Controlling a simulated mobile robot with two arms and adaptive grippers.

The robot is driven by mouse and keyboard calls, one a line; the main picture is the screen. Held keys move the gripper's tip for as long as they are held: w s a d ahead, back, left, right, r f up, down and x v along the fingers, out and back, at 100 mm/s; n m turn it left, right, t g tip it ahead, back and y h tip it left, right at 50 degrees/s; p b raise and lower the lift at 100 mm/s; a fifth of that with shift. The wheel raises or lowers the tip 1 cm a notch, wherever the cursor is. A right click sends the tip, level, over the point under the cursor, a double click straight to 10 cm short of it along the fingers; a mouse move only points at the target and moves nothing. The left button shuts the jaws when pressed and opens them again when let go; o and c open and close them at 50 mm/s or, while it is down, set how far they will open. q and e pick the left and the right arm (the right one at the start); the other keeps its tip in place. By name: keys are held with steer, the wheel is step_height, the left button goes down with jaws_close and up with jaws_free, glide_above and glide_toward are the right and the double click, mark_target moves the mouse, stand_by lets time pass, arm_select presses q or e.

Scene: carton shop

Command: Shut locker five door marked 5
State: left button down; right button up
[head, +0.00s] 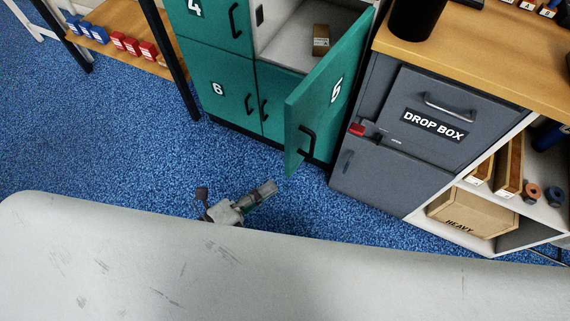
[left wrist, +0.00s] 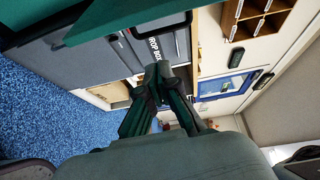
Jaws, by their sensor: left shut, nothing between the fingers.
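The green locker door marked 5 (head: 325,95) stands open in the head view, swung out toward me with its black handle (head: 307,142) near its free edge. Inside the open locker (head: 290,48) is a small brown box (head: 321,40). My left gripper (head: 268,188) is low over the blue floor, in front of and left of the door, apart from it. In the left wrist view its fingers (left wrist: 152,82) are shut and empty, and part of a green panel (left wrist: 120,18) shows at the top. My right gripper is not in view.
The grey drop box cabinet (head: 425,115) stands right of the open door, under a wooden counter (head: 480,60). Shut locker doors, including the one marked 6 (head: 218,90), are to the left. Blue carpet (head: 120,140) is clear in front. My own pale body fills the bottom.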

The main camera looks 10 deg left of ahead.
mark_target(289, 156)
arm_select(q)
steer(key=shift+m, duration=0.3)
steer(key=x, duration=0.3)
steer(key=w+a+r+p+x, duration=0.1)
steer(key=x, duration=0.5)
steer(key=shift+w+r+p, duration=0.15)
steer(key=shift+w+p, duration=0.15)
steer(key=shift+p, duration=0.05)
steer(key=shift+w+a, duration=0.25)
steer(key=shift+a, duration=0.45)
